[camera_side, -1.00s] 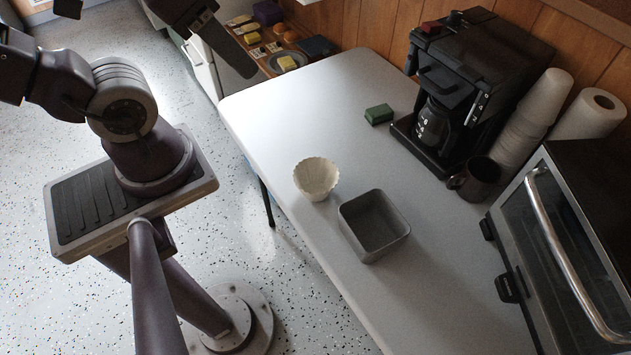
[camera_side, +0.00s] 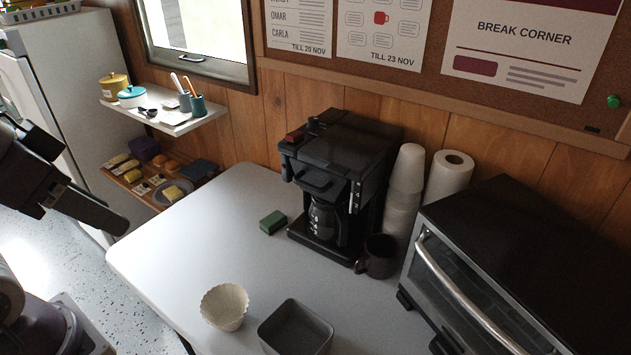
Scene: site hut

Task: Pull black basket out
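The black coffee maker (camera_side: 352,150) stands at the back of the table against the wood wall. Its black basket (camera_side: 318,183) sits in the machine under the top housing, with a dark handle facing front-left. The glass carafe (camera_side: 325,220) stands below it. My gripper (camera_side: 92,200) is at the left edge of the view, well left of the machine and apart from it. One long dark finger shows; the rest is partly cut off, so its opening is unclear. Nothing is seen held.
A white paper filter (camera_side: 225,306) and a grey square bin (camera_side: 296,330) are at the front of the table (camera_side: 190,245). A green sponge (camera_side: 272,222) lies left of the machine. A dark mug (camera_side: 377,257), stacked cups (camera_side: 403,195), paper roll (camera_side: 449,178) and toaster oven (camera_side: 510,260) crowd the right.

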